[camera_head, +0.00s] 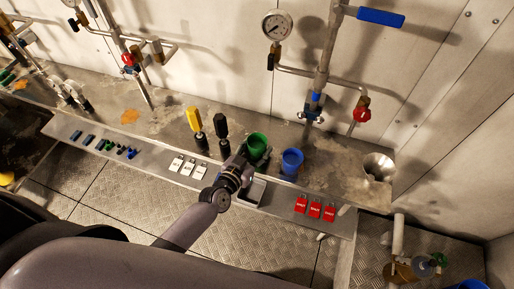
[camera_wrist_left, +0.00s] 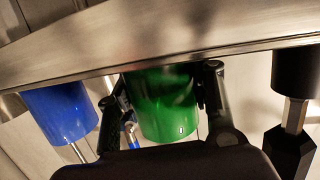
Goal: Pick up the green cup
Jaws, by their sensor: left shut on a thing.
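The green cup (camera_head: 257,145) stands near the front edge of the steel counter in the head view, with its open rim up. My left gripper (camera_head: 246,157) reaches it from the front. In the left wrist view the green cup (camera_wrist_left: 162,105) is between the two fingers of the left gripper (camera_wrist_left: 163,92), which are shut on it from both sides. I cannot tell whether its base touches the counter. My right gripper is not in view.
A blue cup (camera_head: 292,161) stands just right of the green cup. Yellow (camera_head: 194,119) and black (camera_head: 220,125) handled tools stand to the left. A steel funnel (camera_head: 378,167) is at the right. Red tags (camera_head: 315,208) and white tags (camera_head: 188,167) line the front ledge.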

